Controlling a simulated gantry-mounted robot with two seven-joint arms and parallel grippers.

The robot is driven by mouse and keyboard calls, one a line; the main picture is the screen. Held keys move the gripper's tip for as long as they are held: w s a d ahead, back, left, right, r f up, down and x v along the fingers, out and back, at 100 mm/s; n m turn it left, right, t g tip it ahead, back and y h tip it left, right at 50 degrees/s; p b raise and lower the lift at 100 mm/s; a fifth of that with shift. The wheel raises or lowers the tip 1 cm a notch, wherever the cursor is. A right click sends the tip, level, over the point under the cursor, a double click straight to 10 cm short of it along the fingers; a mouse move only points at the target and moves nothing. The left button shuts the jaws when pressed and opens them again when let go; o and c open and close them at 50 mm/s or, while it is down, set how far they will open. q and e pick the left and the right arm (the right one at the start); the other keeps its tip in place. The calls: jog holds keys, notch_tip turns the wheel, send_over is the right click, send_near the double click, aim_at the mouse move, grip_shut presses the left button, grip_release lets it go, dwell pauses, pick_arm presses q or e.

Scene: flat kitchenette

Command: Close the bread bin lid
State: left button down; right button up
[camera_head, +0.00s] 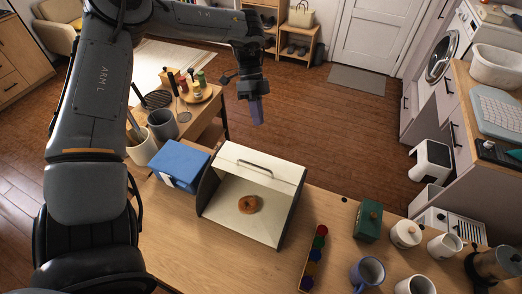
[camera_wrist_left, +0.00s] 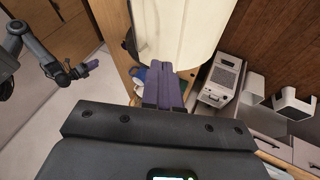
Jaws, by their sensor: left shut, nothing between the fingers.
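The bread bin (camera_head: 222,205) stands on the wooden counter with its front open. Its cream lid (camera_head: 262,165), with a dark handle, is raised along the top of the bin. A brown ring-shaped bread (camera_head: 249,204) lies inside. My left gripper (camera_head: 257,110) is in the air beyond the bin, apart from the lid, pointing down. Its purple fingers (camera_wrist_left: 163,92) are together and empty in the left wrist view. A large cream surface fills the top of that view; I cannot tell what it is. Another arm with a small purple-tipped gripper (camera_wrist_left: 88,67), apparently my right one, shows at left.
A strip of coloured knobs (camera_head: 314,258), a green box (camera_head: 368,220) and several mugs stand to the right.

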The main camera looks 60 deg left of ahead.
pick_arm(q)
jog(key=x, duration=0.7)
jog(key=shift+s+d+f, duration=0.2)
jog(key=shift+f, duration=0.1)
jog(key=shift+s+d+f+p, duration=0.15)
jog(key=shift+s+d+p, duration=0.3)
jog(key=shift+s+p, duration=0.05)
jog(key=shift+s+d+f+p, duration=0.15)
jog(key=shift+s+d+p, duration=0.3)
jog(key=shift+s+d, duration=0.1)
jog(key=shift+s+d+f, duration=0.2)
jog(key=shift+s+d, duration=0.05)
jog(key=shift+s, duration=0.15)
jog(key=shift+d, duration=0.1)
jog(key=shift+f, duration=0.1)
jog(key=shift+s, duration=0.1)
